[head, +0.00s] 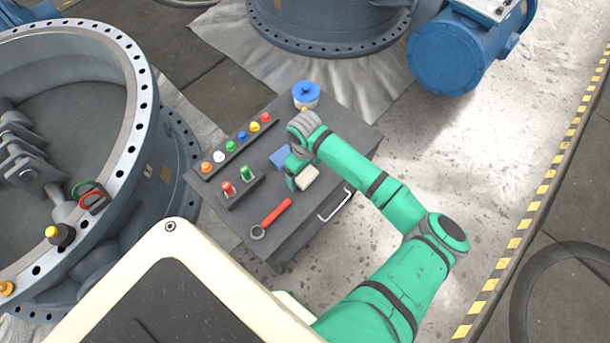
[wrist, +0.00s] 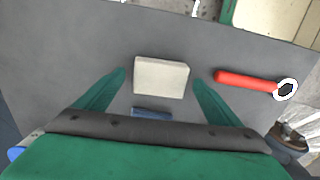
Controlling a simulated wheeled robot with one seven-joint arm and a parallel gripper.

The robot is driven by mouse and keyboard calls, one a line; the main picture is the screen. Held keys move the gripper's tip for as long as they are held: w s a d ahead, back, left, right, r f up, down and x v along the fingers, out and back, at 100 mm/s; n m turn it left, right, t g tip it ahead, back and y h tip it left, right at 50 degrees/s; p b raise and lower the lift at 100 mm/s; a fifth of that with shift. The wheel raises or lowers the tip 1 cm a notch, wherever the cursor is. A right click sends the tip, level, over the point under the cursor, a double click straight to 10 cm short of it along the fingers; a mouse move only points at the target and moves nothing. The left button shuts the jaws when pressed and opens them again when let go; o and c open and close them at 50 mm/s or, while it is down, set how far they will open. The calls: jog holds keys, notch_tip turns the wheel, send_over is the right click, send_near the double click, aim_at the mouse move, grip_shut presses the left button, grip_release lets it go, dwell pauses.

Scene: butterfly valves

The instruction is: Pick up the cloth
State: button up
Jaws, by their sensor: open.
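A cream, thick rectangular piece (head: 307,177) lies on the dark cart top. In the wrist view the cream piece (wrist: 161,77) sits between my fingertips, with a gap on each side. A flat blue piece (head: 280,157) lies close by; in the wrist view the blue piece (wrist: 151,113) is partly hidden by my gripper's body. I cannot tell for sure which of the two is the cloth. My gripper (head: 297,175) is open and points down over the cart; it also shows in the wrist view (wrist: 160,76). I see no contact with either piece.
A red-handled ring tool (head: 272,217) lies near the cart's front edge. A row of coloured knobs (head: 237,143) and a rack with red and green items (head: 238,187) stand to the left. A blue-lidded white jar (head: 306,95) stands at the back. Large valves surround the cart.

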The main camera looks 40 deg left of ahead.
jog(key=shift+f, duration=0.45)
jog(key=c, duration=1.1)
jog(key=shift+w, duration=0.1)
jog(key=shift+c, duration=0.2)
